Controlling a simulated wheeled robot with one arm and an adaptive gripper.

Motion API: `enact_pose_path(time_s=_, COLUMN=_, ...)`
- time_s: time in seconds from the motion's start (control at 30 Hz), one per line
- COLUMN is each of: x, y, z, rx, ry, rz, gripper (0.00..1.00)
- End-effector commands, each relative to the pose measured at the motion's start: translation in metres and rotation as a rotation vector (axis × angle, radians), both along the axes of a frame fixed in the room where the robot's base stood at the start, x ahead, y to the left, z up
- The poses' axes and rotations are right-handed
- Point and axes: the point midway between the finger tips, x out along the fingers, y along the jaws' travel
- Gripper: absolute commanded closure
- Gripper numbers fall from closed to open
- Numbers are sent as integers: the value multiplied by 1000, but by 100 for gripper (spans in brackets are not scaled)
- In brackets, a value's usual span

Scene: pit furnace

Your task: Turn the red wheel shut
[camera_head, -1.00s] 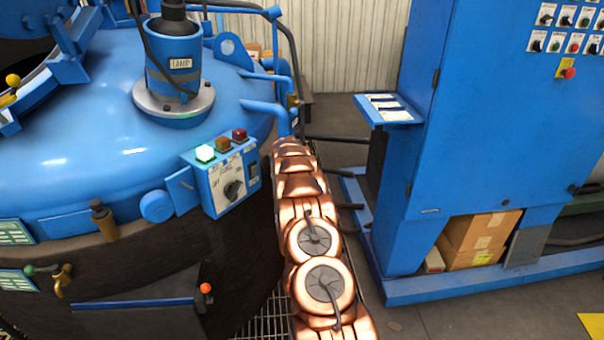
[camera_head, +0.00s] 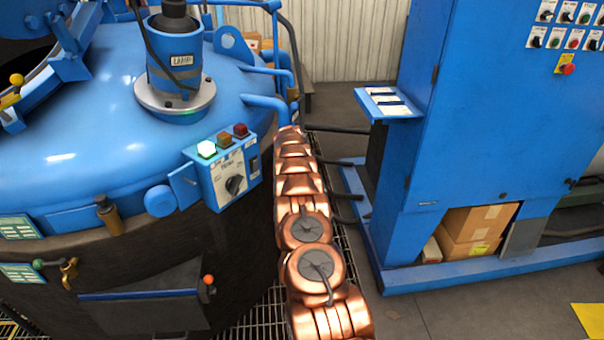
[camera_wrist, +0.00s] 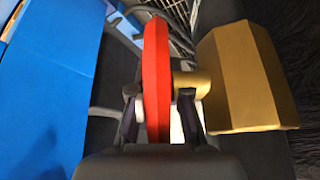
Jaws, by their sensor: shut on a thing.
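The red wheel (camera_wrist: 156,75) shows edge-on in the wrist view, as a tall narrow red shape. A brass stem joins it to a brass valve body (camera_wrist: 242,75) on its right. My gripper (camera_wrist: 162,108) has one finger on each side of the wheel's lower part and is shut on it. The wheel's far side and the contact faces of the fingers are hidden. In the head view my copper-coloured arm reaches away between the furnace and the cabinet; the red wheel and my gripper do not show there.
The blue furnace lid (camera_head: 90,135) stands left of my arm, with a small control box (camera_head: 228,175) on its side. A blue cabinet (camera_head: 480,120) stands to the right. Hoses (camera_head: 340,162) cross the gap. The grey floor (camera_head: 440,320) at the front right is open.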

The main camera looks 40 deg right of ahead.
Motion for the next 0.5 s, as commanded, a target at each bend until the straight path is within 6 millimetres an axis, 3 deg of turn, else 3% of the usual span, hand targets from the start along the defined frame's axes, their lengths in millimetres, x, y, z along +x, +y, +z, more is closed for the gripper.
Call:
enact_pose_path(time_s=0.23, x=0, y=0, z=0, rx=0, ry=0, rz=0, gripper=100)
enact_pose_path(time_s=0.27, x=0, y=0, z=0, rx=0, ry=0, rz=0, gripper=80)
enact_pose_path(time_s=0.5, x=0, y=0, z=0, rx=-1, ry=0, rz=0, gripper=58)
